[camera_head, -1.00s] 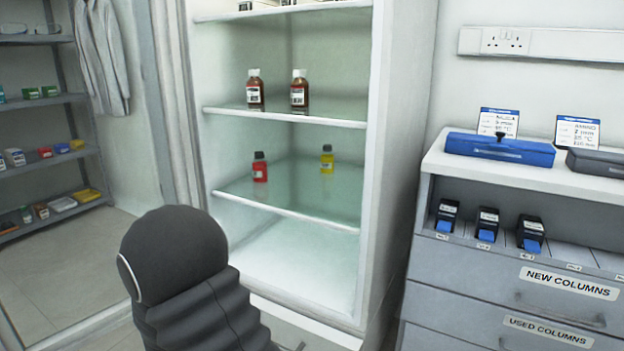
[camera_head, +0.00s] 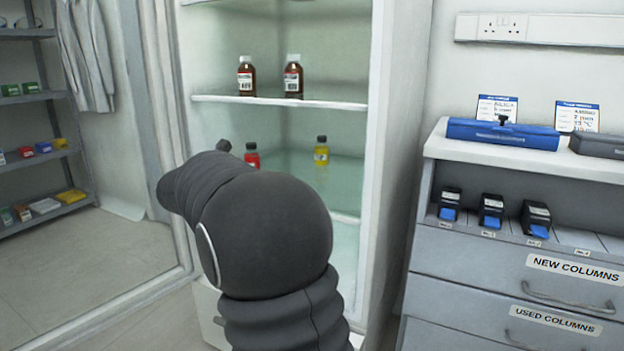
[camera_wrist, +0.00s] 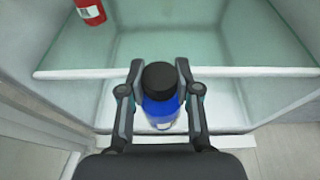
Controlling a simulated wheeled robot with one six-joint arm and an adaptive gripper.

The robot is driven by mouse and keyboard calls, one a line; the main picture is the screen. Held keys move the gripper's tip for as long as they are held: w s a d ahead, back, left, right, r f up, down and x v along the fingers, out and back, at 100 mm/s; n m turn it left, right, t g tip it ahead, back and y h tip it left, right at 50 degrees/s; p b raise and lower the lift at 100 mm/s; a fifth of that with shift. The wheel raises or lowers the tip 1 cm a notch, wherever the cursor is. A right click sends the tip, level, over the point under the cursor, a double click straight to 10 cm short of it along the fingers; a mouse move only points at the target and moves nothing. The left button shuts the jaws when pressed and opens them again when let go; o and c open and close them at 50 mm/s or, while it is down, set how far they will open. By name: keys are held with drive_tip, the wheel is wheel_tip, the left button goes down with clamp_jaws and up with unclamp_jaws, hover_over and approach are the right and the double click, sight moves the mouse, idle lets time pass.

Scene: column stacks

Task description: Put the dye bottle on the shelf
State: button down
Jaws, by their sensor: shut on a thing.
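In the wrist view my gripper (camera_wrist: 160,72) is shut on a blue dye bottle (camera_wrist: 162,112) with a black cap, one finger on each side. The white front edge of a glass shelf (camera_wrist: 235,72) crosses beyond the bottle. In the head view this shelf (camera_head: 346,217) is partly hidden by my arm, and it carries a red bottle (camera_head: 252,157) and a yellow bottle (camera_head: 321,153). The red bottle also shows at the upper left of the wrist view (camera_wrist: 90,10). My arm hides the held bottle's body in the head view.
The shelf above (camera_head: 330,103) holds two brown bottles (camera_head: 245,78) (camera_head: 293,78). The cabinet's right wall (camera_head: 385,130) stands beside the shelves. A grey drawer unit (camera_head: 480,270) with a blue case (camera_head: 503,134) is at the right. Glass right of the yellow bottle looks clear.

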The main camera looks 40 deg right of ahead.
drive_tip(key=shift+g, duration=0.3)
drive_tip(key=r, duration=0.1)
drive_tip(key=s+d+r, duration=0.1)
drive_tip(key=r, duration=0.1)
drive_tip(key=d+r, duration=0.1)
drive_tip(key=shift+s+d+r, duration=0.15)
drive_tip(key=shift+d+r, duration=0.05)
drive_tip(key=shift+r, duration=0.1)
drive_tip(key=r+x, duration=0.1)
drive_tip(key=x, duration=0.4)
drive_tip(key=r+x, duration=0.1)
drive_tip(key=x, duration=0.5)
drive_tip(key=d+r+x, duration=0.1)
drive_tip(key=r+x, duration=0.1)
drive_tip(key=x, duration=0.4)
drive_tip(key=shift+w+d, duration=0.15)
drive_tip(key=shift+w, duration=0.15)
drive_tip(key=shift+f, duration=0.15)
drive_tip(key=c, duration=0.8)
unclamp_jaws()
drive_tip(key=v, duration=1.2)
